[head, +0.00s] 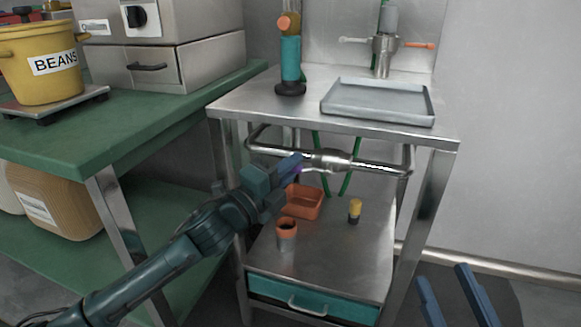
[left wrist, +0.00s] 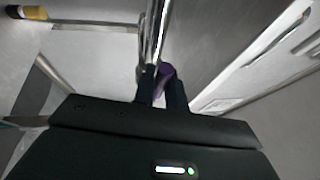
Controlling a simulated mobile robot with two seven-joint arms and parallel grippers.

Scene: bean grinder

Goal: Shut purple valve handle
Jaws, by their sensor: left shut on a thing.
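The purple valve handle (left wrist: 166,74) shows in the left wrist view between my left gripper's fingers. In the head view only a small purple bit of it shows beside the fingertips; the rest is hidden. My left gripper (head: 293,164) is shut on the handle, at the left part of the horizontal metal pipe (head: 378,166) under the steel table's top. The pipe has a thicker valve body (head: 329,160) just right of the gripper. My right gripper (head: 453,296) is open and empty at the bottom right of the head view, well away from the pipe.
The steel table (head: 245,106) carries a grey tray (head: 380,101) and a teal grinder (head: 290,62). Its lower shelf holds an orange bin (head: 302,203), an orange-rimmed cup (head: 287,236) and a yellow-topped bottle (head: 355,211). Green hoses hang behind the pipe. A green bench (head: 150,113) stands left.

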